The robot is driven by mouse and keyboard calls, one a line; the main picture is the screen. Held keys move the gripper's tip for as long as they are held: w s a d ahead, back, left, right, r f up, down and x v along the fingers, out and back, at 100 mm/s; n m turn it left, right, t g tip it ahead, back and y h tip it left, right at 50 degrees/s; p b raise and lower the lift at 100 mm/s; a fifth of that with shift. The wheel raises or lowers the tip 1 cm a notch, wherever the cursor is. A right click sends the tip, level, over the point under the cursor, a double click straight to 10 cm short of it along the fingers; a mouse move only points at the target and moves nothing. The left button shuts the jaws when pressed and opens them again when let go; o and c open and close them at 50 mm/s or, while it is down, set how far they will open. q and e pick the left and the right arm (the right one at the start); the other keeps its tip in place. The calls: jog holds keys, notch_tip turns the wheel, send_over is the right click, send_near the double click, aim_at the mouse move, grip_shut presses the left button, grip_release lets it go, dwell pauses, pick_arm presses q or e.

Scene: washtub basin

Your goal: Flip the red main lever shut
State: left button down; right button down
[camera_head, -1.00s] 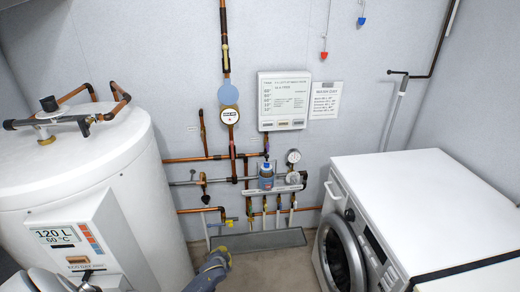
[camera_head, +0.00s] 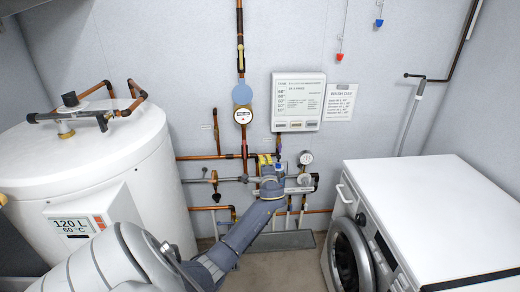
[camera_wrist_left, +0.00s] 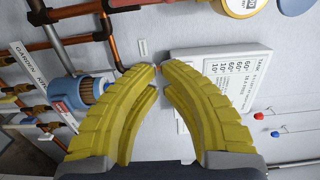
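My left gripper (camera_head: 265,158) has yellow fingers and is up at the pipework on the back wall, in front of the blue-capped filter. In the left wrist view its fingertips (camera_wrist_left: 158,68) come together at the top, with no object clearly seen between them. The blue-and-copper filter (camera_wrist_left: 82,92) is just left of the fingers there, apparently apart from them. I cannot make out the red main lever for certain in either view; the gripper and forearm cover part of the pipework. My right gripper is not in view.
A white boiler (camera_head: 150,165) stands left and a washing machine (camera_head: 430,205) right. Copper pipes (camera_head: 205,157), a round meter (camera_head: 243,116) and a pressure gauge (camera_head: 306,157) crowd the wall around the gripper. A white panel (camera_head: 298,100) hangs just above. Red and blue pulls (camera_head: 340,57) hang higher.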

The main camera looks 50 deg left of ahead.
pick_arm(q)
jog(key=shift+a, duration=0.1)
dwell(0.3)
jog(key=w+a, duration=0.3)
jog(key=a, duration=0.8)
dwell(0.3)
jog(key=shift+w, duration=0.1)
dwell(0.3)
jog(key=shift+n, duration=0.3)
